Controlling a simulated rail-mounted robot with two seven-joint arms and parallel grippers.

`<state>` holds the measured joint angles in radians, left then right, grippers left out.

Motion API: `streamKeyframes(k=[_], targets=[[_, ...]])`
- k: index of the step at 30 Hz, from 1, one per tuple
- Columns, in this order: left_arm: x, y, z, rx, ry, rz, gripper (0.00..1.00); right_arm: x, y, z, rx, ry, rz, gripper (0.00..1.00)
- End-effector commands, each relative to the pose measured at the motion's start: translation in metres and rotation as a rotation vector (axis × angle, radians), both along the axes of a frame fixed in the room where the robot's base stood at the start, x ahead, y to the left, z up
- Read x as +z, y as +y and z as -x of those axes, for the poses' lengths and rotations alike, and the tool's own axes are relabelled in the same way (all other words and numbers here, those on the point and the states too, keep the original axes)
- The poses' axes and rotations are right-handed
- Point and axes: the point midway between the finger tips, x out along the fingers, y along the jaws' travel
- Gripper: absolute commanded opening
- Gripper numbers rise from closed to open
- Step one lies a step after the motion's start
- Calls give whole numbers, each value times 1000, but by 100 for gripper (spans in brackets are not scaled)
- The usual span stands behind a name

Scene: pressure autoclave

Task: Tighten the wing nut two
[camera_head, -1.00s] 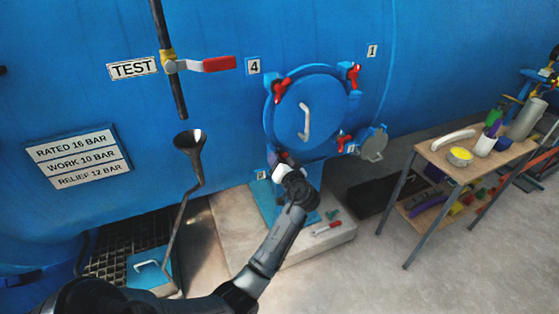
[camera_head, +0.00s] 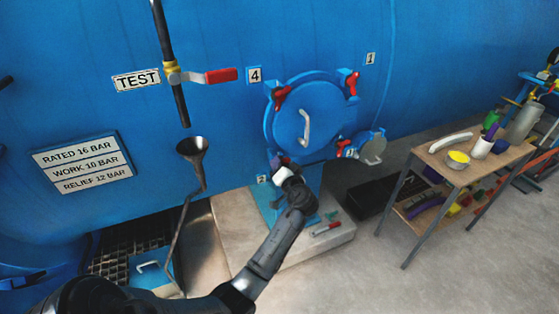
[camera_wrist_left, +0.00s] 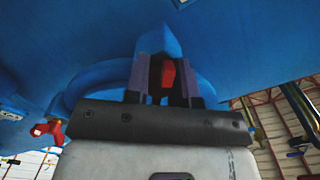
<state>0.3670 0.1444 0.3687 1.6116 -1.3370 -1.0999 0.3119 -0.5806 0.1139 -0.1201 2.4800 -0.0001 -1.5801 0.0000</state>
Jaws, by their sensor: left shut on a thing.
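A round blue hatch door (camera_head: 304,112) with a white handle is closed on the blue vessel. Red wing nuts show at its upper left (camera_head: 281,97), upper right (camera_head: 352,83) and lower right (camera_head: 345,148). My left gripper (camera_head: 280,163) is at the door's lower left edge and hides most of the fitting there. In the left wrist view, its fingers (camera_wrist_left: 167,85) are shut on a red wing nut (camera_wrist_left: 168,74), in front of a blue lug. Another red wing nut (camera_wrist_left: 48,131) shows at left. My right gripper is out of view.
A red-handled valve (camera_head: 220,76) and a funnel (camera_head: 192,149) are left of the hatch. A red-handled tool (camera_head: 327,229) lies on the concrete plinth (camera_head: 235,222) below. A wooden-topped trolley (camera_head: 440,153) with tools stands at right, with open floor before it.

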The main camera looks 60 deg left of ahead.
Motion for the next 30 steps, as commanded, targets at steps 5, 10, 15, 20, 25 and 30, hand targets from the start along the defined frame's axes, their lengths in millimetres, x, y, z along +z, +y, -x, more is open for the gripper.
streamKeyframes(k=[5,10,15,20,25,30], targets=[[6,0,0,-1,170,-21,0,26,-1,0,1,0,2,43],[6,0,1,-1,330,-42,0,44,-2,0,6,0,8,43],[8,0,1,0,490,-63,0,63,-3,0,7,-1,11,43],[8,0,1,0,642,-82,0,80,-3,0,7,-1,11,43],[9,0,1,-1,802,-103,0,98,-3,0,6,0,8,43],[10,0,1,-1,961,-124,0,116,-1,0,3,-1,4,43]])
